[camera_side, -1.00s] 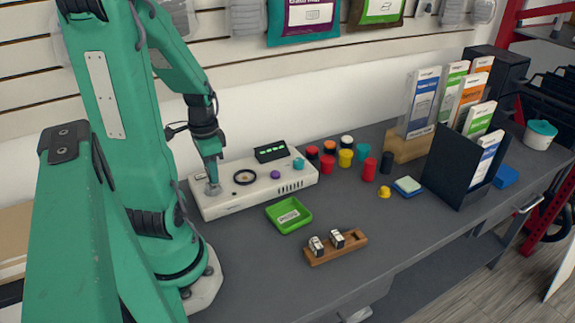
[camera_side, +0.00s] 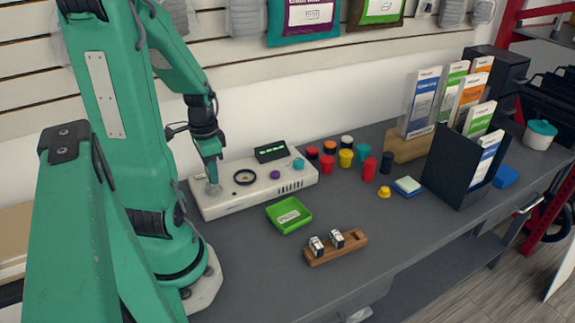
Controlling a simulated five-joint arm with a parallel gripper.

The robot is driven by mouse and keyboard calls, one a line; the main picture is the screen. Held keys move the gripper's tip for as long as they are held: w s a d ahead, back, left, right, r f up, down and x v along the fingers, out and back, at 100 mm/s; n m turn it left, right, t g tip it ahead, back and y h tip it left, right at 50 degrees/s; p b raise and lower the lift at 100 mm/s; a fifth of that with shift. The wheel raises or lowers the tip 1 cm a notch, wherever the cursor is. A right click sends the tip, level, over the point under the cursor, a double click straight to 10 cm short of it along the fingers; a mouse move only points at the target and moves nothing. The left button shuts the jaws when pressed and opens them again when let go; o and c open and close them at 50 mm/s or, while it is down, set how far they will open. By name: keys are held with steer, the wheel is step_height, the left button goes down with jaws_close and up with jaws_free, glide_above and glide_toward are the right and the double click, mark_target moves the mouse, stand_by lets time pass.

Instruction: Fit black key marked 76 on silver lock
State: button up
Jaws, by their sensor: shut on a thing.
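My gripper (camera_side: 213,172) points down at the left end of a white panel, right over the silver lock (camera_side: 213,189). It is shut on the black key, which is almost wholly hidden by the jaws. I cannot read its mark or tell from this view how deep it sits in the lock. The gripper's tip looks to be at the lock's top.
The white panel (camera_side: 235,205) also bears a black ring, a purple knob, a teal knob and a black display. A green tray (camera_side: 289,215) and a wooden rack (camera_side: 350,244) with two dark-and-white keys stand in front. Colored caps and a black file box (camera_side: 458,168) are rightward.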

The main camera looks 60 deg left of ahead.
steer(key=shift+f, duration=0.85)
stand_by(1.4)
steer(key=o, duration=1.4)
steer(key=shift+o, duration=0.2)
steer(key=shift+r, duration=0.2)
steer(key=shift+r, duration=2.8)
